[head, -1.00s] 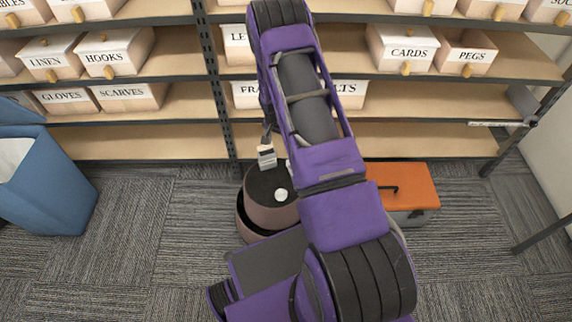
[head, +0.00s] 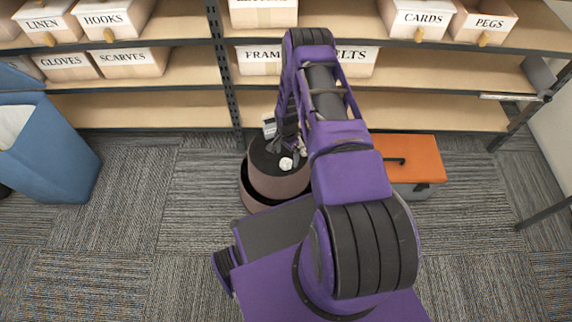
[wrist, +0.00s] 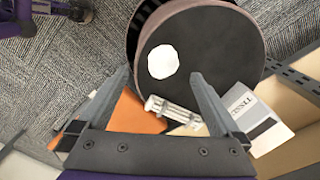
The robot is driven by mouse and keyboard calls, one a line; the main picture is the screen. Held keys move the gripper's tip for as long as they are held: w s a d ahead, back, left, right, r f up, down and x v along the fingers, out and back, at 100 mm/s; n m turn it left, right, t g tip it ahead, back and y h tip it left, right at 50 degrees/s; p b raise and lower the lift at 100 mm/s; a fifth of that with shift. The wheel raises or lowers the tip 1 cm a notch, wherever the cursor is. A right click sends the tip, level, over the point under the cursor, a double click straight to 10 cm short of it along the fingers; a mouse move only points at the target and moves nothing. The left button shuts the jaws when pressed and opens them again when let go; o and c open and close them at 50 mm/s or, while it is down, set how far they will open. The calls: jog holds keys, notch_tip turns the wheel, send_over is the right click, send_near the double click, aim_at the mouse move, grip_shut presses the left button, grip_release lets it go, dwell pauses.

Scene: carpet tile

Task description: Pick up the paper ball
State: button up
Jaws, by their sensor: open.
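The paper ball (head: 286,163) is small, white and faceted. It lies on the dark top of a round brown stool (head: 279,184). In the wrist view the paper ball (wrist: 163,61) shows just beyond the fingertips, between their lines, with the stool top (wrist: 215,45) around it. My gripper (wrist: 159,76) is open, its two grey fingers spread wide with nothing gripped. In the head view my gripper (head: 288,146) hangs over the back part of the stool, close behind the ball. The exact height of the fingertips above the stool is hard to tell.
An orange-lidded toolbox (head: 410,160) stands right of the stool, and a blue bin (head: 45,150) at left. Shelves (head: 150,108) with labelled boxes line the back.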

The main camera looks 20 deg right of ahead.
aim_at(286, 160)
jog(key=f, duration=0.2)
jog(key=f+b, duration=0.1)
jog(key=f, duration=0.2)
jog(key=shift+w+a, duration=0.1)
jog(key=shift+w, duration=0.1)
jog(key=shift+c, duration=0.3)
jog(key=c, duration=1.3)
